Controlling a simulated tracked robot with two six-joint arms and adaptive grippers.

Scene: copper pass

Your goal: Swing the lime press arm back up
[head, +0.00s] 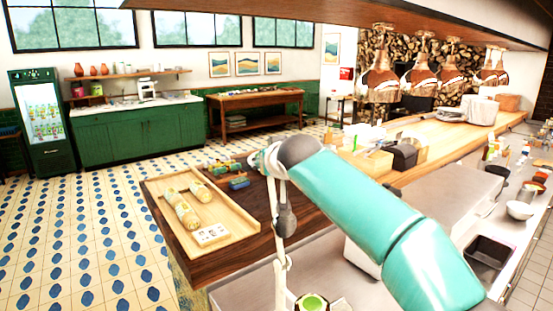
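The lime press (281,265) appears to be the slim off-white upright in the lower middle of the head view. A dark grey knob (285,222) shows partway up it, apparently the grip of its arm, hanging low. A green lime-coloured round (313,302) shows beside its foot at the bottom edge. My teal right arm comes in from the lower right and ends at a grey rounded joint that overlaps the top of the press. I cannot tell whether they touch. Neither gripper shows clearly; the right one is hidden or out of frame.
The steel counter (460,180) at right holds bowls (520,210). Copper lamps (382,80) hang above.

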